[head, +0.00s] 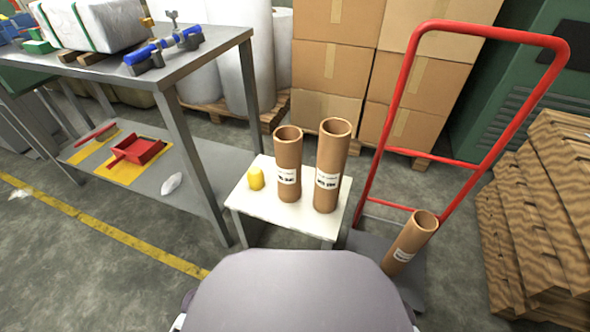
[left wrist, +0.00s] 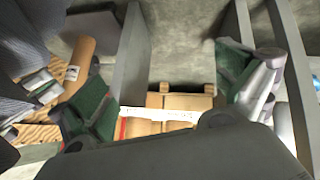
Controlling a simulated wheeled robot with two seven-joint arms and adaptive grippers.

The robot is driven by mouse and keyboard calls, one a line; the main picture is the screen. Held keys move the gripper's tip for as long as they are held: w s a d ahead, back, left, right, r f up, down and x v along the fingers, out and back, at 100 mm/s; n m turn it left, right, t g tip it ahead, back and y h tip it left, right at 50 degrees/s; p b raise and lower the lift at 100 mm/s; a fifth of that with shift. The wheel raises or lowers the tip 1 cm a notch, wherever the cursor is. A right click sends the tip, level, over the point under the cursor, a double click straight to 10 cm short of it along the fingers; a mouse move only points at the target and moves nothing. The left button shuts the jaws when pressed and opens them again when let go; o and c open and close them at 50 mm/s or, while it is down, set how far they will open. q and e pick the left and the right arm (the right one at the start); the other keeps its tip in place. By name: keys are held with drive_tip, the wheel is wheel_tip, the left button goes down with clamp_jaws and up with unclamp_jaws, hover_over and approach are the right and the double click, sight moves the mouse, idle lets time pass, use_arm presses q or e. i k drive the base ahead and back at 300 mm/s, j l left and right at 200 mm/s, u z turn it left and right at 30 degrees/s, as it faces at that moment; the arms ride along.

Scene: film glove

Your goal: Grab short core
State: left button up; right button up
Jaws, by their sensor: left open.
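Two brown cardboard cores stand upright on a small white table in the head view. The shorter core (head: 288,165) is on the left and the taller core (head: 331,165) is close beside it on the right; both carry white labels. A third core (head: 412,240) leans on the red hand truck. My left gripper (left wrist: 165,95) is open and empty between its spread fingers in the left wrist view. A cardboard core (left wrist: 80,62) with a white label shows there at left, partly behind a finger; I cannot tell which one. My right gripper is out of view.
A yellow piece (head: 256,179) sits on the white table (head: 270,207) left of the cores. A grey metal workbench (head: 205,50) is at left, the red hand truck (head: 378,160) at right. Cardboard boxes (head: 328,70) and white rolls stand behind.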

sight(288, 139)
drive_tip(key=k+z, duration=0.1)
drive_tip(key=z, duration=0.25)
drive_tip(key=k+j+z, duration=0.1)
drive_tip(key=z, duration=0.25)
drive_tip(key=k+z, duration=0.2)
drive_tip(key=z, duration=0.2)
